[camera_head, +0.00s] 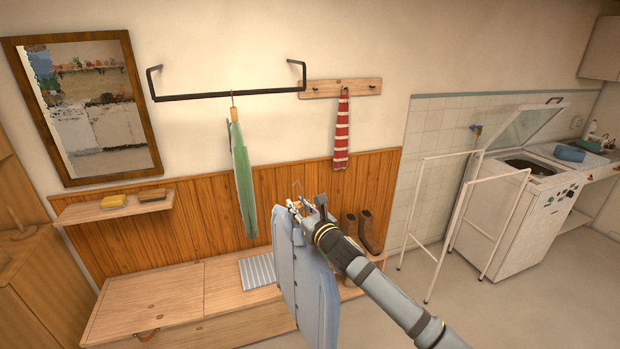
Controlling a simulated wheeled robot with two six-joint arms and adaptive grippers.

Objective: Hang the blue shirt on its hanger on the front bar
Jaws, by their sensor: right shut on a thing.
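The blue shirt (300,275) hangs from my right gripper (302,205) in the middle of the head view. The gripper is shut at the top of the shirt, on its hanger; a small hook (296,187) sticks up above the jaws. Most of the hanger is hidden by the gripper and the shirt. The black front bar (200,97) is fixed to the wall, above and to the left of the gripper. The hook is apart from the bar and lower in the picture. My left gripper is not in view.
A green garment (242,180) hangs from the bar. A red-striped scarf (342,130) hangs on a peg board (318,90) to the right. Below are a wooden bench (150,305) and boots (371,232). A white rack (428,215) and washing machine (530,210) stand at right.

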